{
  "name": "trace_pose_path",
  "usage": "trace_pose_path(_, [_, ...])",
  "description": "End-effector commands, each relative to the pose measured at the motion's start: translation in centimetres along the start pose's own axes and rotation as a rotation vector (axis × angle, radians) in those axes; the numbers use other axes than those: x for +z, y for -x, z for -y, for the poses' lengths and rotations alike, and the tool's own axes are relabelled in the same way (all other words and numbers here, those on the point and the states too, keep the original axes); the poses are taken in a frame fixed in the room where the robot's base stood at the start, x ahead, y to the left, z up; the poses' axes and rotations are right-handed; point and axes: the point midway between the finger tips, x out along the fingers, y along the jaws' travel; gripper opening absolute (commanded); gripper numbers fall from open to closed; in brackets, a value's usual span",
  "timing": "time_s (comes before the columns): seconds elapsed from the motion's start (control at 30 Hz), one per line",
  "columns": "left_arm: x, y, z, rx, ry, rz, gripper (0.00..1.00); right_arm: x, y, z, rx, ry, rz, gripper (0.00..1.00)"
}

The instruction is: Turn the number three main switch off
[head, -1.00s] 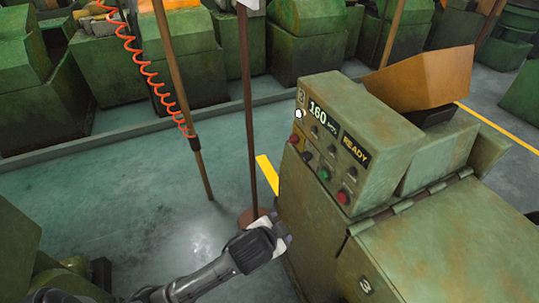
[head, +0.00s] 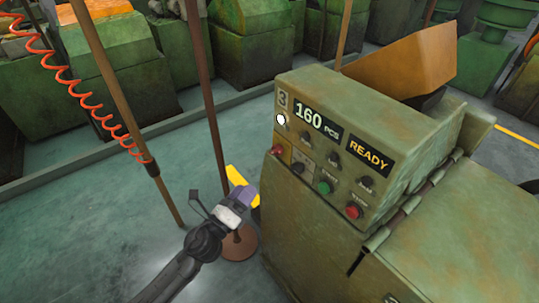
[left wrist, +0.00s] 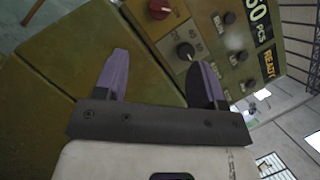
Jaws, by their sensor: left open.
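The number three machine (head: 390,130) has a sloped green panel showing "3", "160 PCS" and "READY". Low on its left side, a black rotary knob (head: 298,168) sits on a pale plate. It also shows in the left wrist view (left wrist: 185,52), ahead of and between the finger tips. My left gripper (head: 246,194) is left of and below the panel, apart from the knob. Its two purple fingers (left wrist: 162,75) are open with nothing between them.
Other black knobs, a green button (head: 324,187) and a red button (head: 353,211) lie to the right. A brown post (head: 211,110) on a round base stands behind my left gripper.

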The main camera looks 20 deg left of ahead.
Motion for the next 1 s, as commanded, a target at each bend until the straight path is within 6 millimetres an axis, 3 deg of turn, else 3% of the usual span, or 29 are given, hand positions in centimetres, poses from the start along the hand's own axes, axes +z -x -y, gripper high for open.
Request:
trace_pose_path(0.6, [0.1,-10.1,0.0,0.000,-0.004,0.003,0.64,-0.4,-0.1,0.4,-0.011,-0.012,-0.010,0.43])
trace_pose_path(0.8, [0.1,-12.3,-0.1,0.002,-0.004,0.003,0.64,-0.4,-0.2,0.4,-0.011,-0.012,-0.010,0.43])
trace_pose_path(1.0, [0.1,-13.4,0.0,0.002,-0.003,0.002,0.64,-0.4,-0.3,0.4,-0.011,-0.011,-0.010,0.43])
